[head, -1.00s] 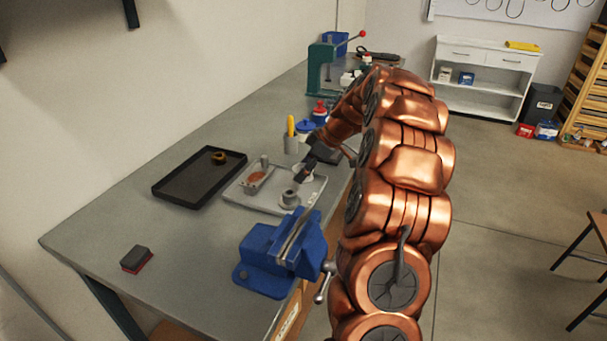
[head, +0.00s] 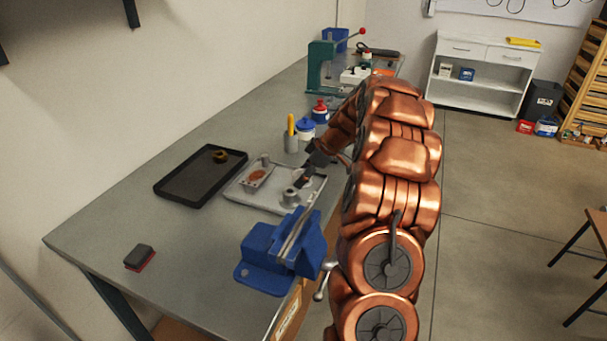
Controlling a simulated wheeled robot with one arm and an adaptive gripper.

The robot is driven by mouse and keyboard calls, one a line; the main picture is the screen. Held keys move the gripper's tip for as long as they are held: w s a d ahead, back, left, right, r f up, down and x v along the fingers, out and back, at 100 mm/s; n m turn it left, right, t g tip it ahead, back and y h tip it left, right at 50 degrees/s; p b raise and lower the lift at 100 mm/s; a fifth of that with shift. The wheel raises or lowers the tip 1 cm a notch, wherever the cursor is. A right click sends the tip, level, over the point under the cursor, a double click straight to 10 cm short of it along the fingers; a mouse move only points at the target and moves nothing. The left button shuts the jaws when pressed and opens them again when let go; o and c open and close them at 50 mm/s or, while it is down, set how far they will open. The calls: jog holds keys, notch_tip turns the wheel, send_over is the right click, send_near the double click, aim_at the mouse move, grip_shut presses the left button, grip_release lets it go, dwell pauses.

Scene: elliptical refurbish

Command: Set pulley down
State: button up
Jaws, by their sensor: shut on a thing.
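My gripper (head: 303,181) is low over the right part of a light grey tray (head: 240,198) on the workbench. It is shut on the pulley, which is small and mostly hidden by the dark fingers and wrist. A grey round part with a raised hub (head: 290,198) is in the tray, just below and left of the fingertips. I cannot tell whether it touches the fingers or is the held pulley itself. A small grey housing with a copper-brown face (head: 257,176) is in the tray's left part.
A black tray (head: 178,190) with a brass-coloured ring (head: 220,157) lies left. A blue vise (head: 270,258) stands in front. A cup with a yellow tool (head: 291,140) and bottles (head: 319,112) are behind. The bench is clear around the black-and-red block (head: 139,257).

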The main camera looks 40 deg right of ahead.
jog(key=shift+f, duration=0.15)
jog(key=o, duration=1.2)
jog(key=shift+o, duration=0.2)
jog(key=shift+r, duration=0.2)
jog(key=b+v, duration=0.2)
jog(key=v, duration=1)
